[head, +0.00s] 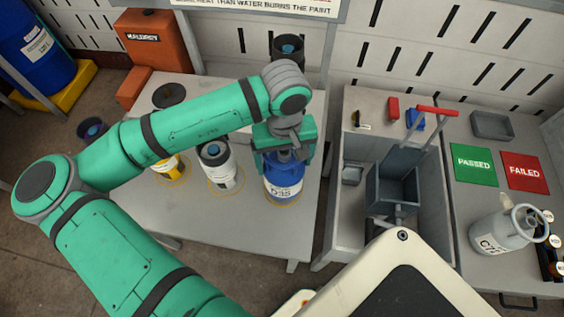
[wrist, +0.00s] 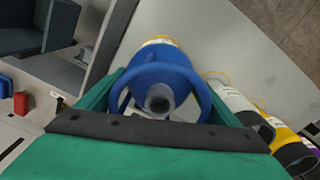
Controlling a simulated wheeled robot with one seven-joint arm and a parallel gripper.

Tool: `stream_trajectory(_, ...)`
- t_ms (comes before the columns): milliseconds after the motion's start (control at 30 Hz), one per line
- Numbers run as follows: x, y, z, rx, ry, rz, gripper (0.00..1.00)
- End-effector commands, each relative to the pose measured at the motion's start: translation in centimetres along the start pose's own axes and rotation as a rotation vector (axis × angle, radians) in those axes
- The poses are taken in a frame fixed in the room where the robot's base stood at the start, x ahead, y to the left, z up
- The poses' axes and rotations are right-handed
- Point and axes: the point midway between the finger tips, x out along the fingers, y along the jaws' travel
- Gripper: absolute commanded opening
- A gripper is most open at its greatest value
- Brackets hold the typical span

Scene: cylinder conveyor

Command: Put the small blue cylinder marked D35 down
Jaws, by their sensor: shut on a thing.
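The small blue cylinder marked D35 (head: 284,187) is upright at the right side of the grey table (head: 255,225), with a white label band. It also shows in the wrist view (wrist: 162,72), seen from above with its collar and grey valve. My gripper (head: 285,150) is shut on its top, with a green jaw on either side. A yellow ring marking shows around the cylinder's base in the head view. I cannot tell whether the base touches the table.
A white cylinder (head: 218,168) and a yellow one (head: 168,166) stand to the left on ring markings. A dark cylinder (head: 287,50) stands behind.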

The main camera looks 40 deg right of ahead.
Motion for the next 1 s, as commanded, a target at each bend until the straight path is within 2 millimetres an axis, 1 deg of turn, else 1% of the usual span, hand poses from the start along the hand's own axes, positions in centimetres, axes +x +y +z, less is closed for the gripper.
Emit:
stream_trajectory(100,1.6,-0.2,0.0,-0.005,0.0,0.001,0.41)
stream_trajectory(200,2.5,-0.3,0.0,-0.006,0.001,0.0,0.41)
stream_trajectory(433,2.9,0.1,-0.1,0.003,0.003,0.001,0.41)
stream_trajectory(700,3.2,-0.2,-0.1,-0.004,0.003,0.001,0.41)
stream_trajectory(733,3.3,-0.2,0.0,-0.005,0.002,0.0,0.88)
stream_trajectory(767,3.3,-0.3,-0.1,-0.005,0.002,0.0,0.95)
stream_trajectory(800,3.3,-0.3,-0.1,-0.006,0.002,0.0,1.0)
stream_trajectory(1000,3.2,-0.3,-0.1,-0.007,0.002,0.0,1.0)
